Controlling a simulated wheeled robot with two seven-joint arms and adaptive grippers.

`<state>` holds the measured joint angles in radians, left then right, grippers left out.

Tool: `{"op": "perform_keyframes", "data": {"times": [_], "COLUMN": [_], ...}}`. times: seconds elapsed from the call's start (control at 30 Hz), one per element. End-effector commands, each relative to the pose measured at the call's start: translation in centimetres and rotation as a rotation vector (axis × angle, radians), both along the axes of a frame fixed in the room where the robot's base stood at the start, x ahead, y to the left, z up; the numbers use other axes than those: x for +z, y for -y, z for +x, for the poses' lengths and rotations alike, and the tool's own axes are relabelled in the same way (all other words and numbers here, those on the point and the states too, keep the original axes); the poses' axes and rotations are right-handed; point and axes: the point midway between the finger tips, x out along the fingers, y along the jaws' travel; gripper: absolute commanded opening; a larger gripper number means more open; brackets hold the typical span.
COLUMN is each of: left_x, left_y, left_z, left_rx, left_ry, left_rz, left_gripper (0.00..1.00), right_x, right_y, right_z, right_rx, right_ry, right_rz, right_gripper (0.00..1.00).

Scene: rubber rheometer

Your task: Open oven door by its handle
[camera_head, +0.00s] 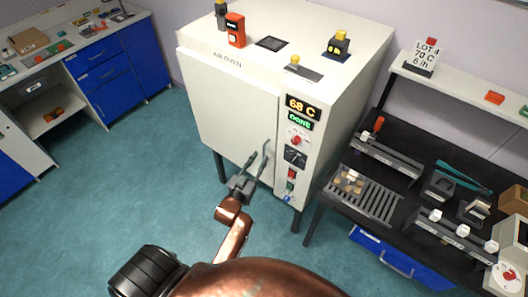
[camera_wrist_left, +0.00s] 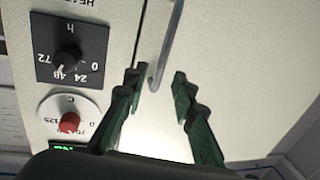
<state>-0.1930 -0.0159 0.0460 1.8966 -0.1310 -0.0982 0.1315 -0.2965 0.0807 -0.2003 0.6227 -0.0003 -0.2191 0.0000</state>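The white oven (camera_head: 330,60) stands in the middle of the head view, its front door (camera_head: 220,105) closed. The door handle is a thin grey bar near the door's right edge, partly hard to separate from my fingers in the head view. In the left wrist view the handle (camera_wrist_left: 171,45) comes down from the top, and its lower end lies between my fingertips. My left gripper (camera_head: 255,165) is in front of the door at the handle. In the left wrist view its green fingers (camera_wrist_left: 157,86) are open, with a gap on both sides of the bar. My right gripper is not in view.
The oven's control panel (camera_head: 297,140), with displays, knobs and switches, is right of the door. A black bench (camera_head: 400,150) with a rack and instruments stands to the right. Blue cabinets (camera_head: 107,80) are at the left. The floor (camera_head: 130,170) left of the oven is clear.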

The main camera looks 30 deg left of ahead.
Motion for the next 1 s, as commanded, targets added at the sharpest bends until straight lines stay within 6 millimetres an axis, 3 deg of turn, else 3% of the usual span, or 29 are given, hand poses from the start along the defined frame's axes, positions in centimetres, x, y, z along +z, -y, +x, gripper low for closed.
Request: {"op": "perform_keyframes", "data": {"times": [0.1,0.3,0.67,1.0], "left_x": [0.0,-0.1,-0.1,-0.1], "left_y": [-0.2,-0.5,-0.6,-0.6], "left_z": [2.1,4.3,5.0,4.9], "left_rx": [-0.001,-0.001,0.0,-0.001], "left_ry": [0.002,0.0,-0.002,-0.002], "left_rz": [0.001,0.002,0.001,0.001], "left_gripper": [0.25,0.25,0.25,0.03], "right_x": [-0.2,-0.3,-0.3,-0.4], "right_y": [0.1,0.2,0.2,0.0], "right_z": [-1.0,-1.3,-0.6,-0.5], "right_rx": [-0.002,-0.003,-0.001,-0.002], "right_ry": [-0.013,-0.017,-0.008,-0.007], "right_rz": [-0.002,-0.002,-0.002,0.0], "right_gripper": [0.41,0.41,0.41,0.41]}}
